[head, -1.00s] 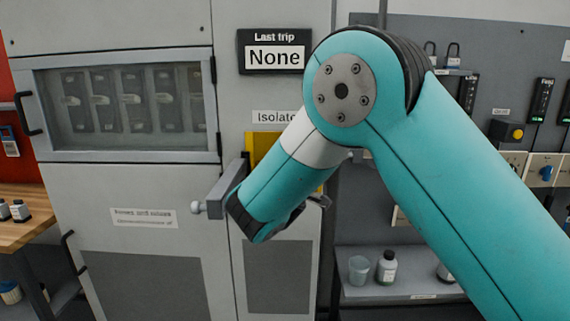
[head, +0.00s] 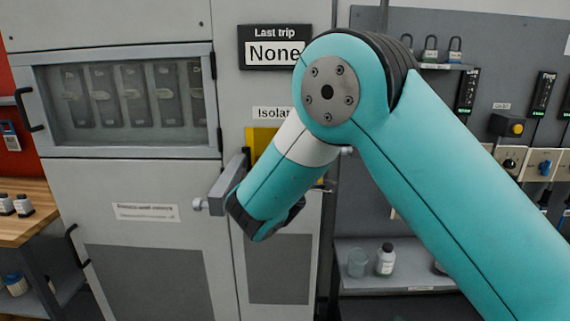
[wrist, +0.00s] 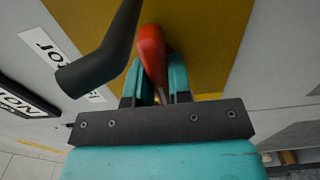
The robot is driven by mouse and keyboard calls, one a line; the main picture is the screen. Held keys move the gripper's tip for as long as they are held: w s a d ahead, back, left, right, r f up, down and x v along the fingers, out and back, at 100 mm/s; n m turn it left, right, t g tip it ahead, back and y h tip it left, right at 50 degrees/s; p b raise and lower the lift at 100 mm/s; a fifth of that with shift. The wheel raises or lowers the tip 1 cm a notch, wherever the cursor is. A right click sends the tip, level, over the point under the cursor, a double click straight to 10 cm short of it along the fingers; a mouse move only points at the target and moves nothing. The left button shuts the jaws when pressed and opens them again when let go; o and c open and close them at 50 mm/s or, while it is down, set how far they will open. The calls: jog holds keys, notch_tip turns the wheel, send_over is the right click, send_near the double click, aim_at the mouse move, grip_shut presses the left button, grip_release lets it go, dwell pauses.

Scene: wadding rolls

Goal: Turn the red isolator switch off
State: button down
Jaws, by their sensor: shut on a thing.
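The red isolator switch handle (wrist: 151,50) shows in the wrist view against its yellow plate (wrist: 205,45). My gripper (wrist: 156,80) has its two teal fingers on either side of the handle and is shut on it. The fingers hide part of the handle. In the head view the yellow plate (head: 258,136) shows partly beside my arm, under the Isolator label (head: 272,113). My arm hides the red handle and the fingertips there. I cannot tell from these frames whether the switch is on or off.
A dark angled bar (wrist: 105,55) crosses close to the wrist camera, left of the handle. A "Last trip None" sign (head: 275,47) is above the switch. A windowed door (head: 130,105) is at left. A shelf (head: 400,279) with a bottle (head: 386,260) is at lower right.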

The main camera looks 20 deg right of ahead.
jog(key=c, duration=1)
grip_release()
jog(key=shift+c, duration=0.2)
jog(key=b+v, duration=0.8)
jog(key=v, duration=0.9)
jog(key=shift+s, duration=0.25)
